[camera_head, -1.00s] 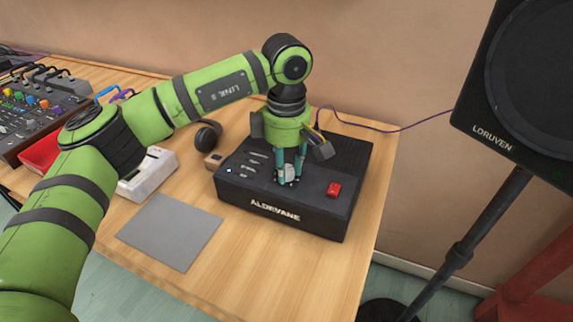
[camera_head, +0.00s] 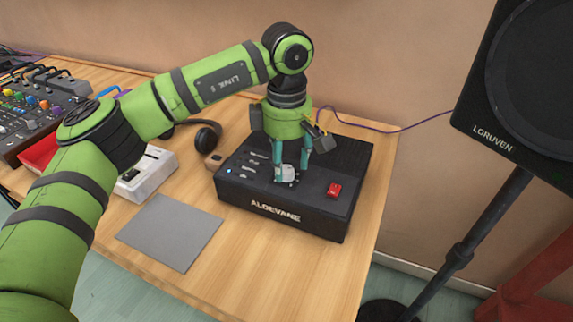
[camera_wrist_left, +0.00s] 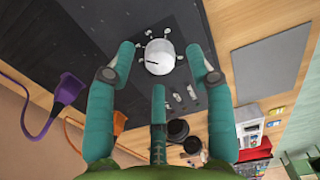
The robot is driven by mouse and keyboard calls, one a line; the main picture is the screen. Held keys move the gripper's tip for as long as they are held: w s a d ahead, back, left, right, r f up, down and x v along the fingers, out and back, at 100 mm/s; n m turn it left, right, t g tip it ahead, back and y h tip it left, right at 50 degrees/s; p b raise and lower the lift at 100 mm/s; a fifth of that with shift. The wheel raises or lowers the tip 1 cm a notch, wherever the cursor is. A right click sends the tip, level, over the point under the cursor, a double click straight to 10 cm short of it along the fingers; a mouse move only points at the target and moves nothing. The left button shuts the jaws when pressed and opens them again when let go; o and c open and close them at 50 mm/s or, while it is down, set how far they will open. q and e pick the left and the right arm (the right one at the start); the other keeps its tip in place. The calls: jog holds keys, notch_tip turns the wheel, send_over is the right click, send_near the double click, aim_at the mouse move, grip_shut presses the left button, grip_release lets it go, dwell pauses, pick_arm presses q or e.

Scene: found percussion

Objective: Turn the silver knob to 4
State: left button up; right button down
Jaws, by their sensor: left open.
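The silver knob (camera_head: 289,174) sits on top of the black ALDEVANE box (camera_head: 275,213). In the left wrist view the knob (camera_wrist_left: 159,57) is round and pale, with a dark pointer line toward the left of the picture and small marks around it. Its numbers are too small to read. My left gripper (camera_head: 290,176) points down over the knob, with teal fingers on either side of it. In the left wrist view the fingers stand open, with a gap between them and the knob. My right gripper is not in view.
A red switch (camera_head: 334,190) is on the box, right of the knob. Several small sliders (camera_head: 257,162) lie to its left. A grey mat (camera_head: 170,232), a white device (camera_head: 148,172), headphones (camera_head: 207,137) and a mixer (camera_head: 40,108) are on the table. A LORUVEN speaker (camera_head: 520,95) stands at right.

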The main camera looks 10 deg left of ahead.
aim_at(287, 169)
pick_arm(q)
notch_tip(287, 169, up, 10)
dwell(0.3)
jog(key=shift+r, duration=0.1)
